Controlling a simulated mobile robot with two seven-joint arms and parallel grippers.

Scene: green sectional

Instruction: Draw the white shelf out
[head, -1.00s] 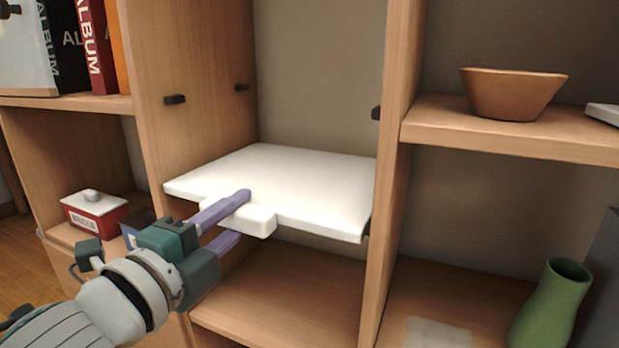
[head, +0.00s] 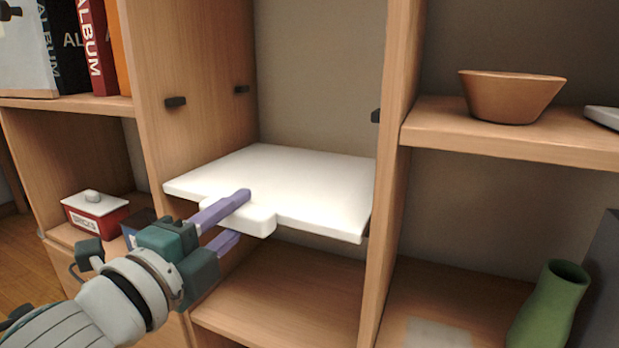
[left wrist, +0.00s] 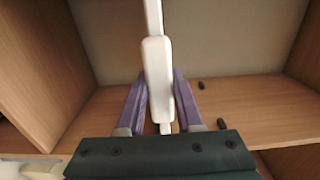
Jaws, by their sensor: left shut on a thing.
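The white shelf (head: 310,185) lies level inside the middle bay of the wooden cabinet, between two upright panels. A thick white tab sticks out from its front edge. My left gripper (head: 236,218) is shut on this tab, one purple finger above it and one below. In the left wrist view the tab (left wrist: 157,70) shows edge-on between the two fingers (left wrist: 160,100). My right gripper is in none of the views.
Dark pegs (head: 176,102) stick out of the side panels above the shelf. Left, a red and white box (head: 95,215) sits below albums (head: 95,45). Right, a brown bowl (head: 510,95) stands above a green vase (head: 550,305). The compartment below the shelf (head: 290,290) is empty.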

